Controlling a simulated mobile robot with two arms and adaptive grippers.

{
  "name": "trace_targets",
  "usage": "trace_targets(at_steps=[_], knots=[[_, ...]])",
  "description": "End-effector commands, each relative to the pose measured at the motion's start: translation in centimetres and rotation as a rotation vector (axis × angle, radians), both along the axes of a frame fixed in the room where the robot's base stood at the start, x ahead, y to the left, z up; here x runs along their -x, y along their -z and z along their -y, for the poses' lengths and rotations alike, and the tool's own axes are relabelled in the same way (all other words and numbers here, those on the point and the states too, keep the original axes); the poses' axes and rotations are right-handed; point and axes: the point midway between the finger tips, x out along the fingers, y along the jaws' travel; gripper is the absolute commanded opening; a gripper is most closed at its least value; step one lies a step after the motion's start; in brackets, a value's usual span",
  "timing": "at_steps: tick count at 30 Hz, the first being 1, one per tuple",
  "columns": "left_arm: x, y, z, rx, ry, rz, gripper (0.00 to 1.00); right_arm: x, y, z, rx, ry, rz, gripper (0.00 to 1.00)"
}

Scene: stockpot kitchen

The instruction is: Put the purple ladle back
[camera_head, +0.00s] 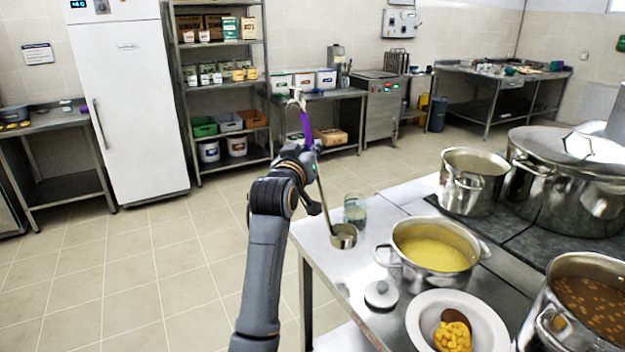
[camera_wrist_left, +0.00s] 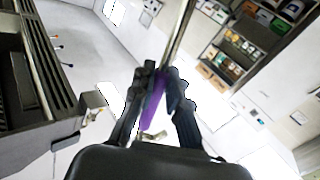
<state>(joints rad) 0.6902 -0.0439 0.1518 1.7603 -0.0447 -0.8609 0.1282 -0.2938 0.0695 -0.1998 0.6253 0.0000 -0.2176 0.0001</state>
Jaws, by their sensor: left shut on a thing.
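The ladle has a purple handle (camera_head: 306,126), a long metal stem and a metal bowl (camera_head: 343,237) at its lower end. My left gripper (camera_head: 310,165) is shut on it near the lower part of the purple handle. The ladle hangs nearly upright, bowl down, at the counter's left side. I cannot tell whether the bowl touches the counter. In the left wrist view the purple handle (camera_wrist_left: 151,108) runs between the fingers (camera_wrist_left: 165,85), which partly hide it. My right gripper is out of view.
The steel counter (camera_head: 330,262) bears a glass (camera_head: 355,209), a pot of yellow soup (camera_head: 436,246), a small lid (camera_head: 381,294) and a white bowl (camera_head: 417,318). Larger pots (camera_head: 474,182) stand on the right. The tiled floor to the left is clear.

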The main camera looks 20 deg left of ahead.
Motion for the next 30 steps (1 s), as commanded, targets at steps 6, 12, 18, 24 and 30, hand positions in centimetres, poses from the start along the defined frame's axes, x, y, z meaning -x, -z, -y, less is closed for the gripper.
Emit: trace_targets(at_steps=[6,12,18,24,30], knots=[[-2.9,3.8,-1.3,0.0,0.0,0.0,0.0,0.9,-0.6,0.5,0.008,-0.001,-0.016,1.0],[-4.0,5.2,-1.8,0.001,0.001,0.002,0.0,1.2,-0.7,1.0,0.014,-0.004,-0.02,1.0],[-4.3,7.8,-2.0,0.0,0.0,0.0,0.0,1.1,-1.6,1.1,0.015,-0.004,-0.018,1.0],[-4.3,8.8,-2.0,0.0,0.0,0.004,0.0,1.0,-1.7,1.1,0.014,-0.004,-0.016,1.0],[-4.3,8.9,-2.0,0.001,0.0,0.003,0.0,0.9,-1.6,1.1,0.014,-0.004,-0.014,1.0]])
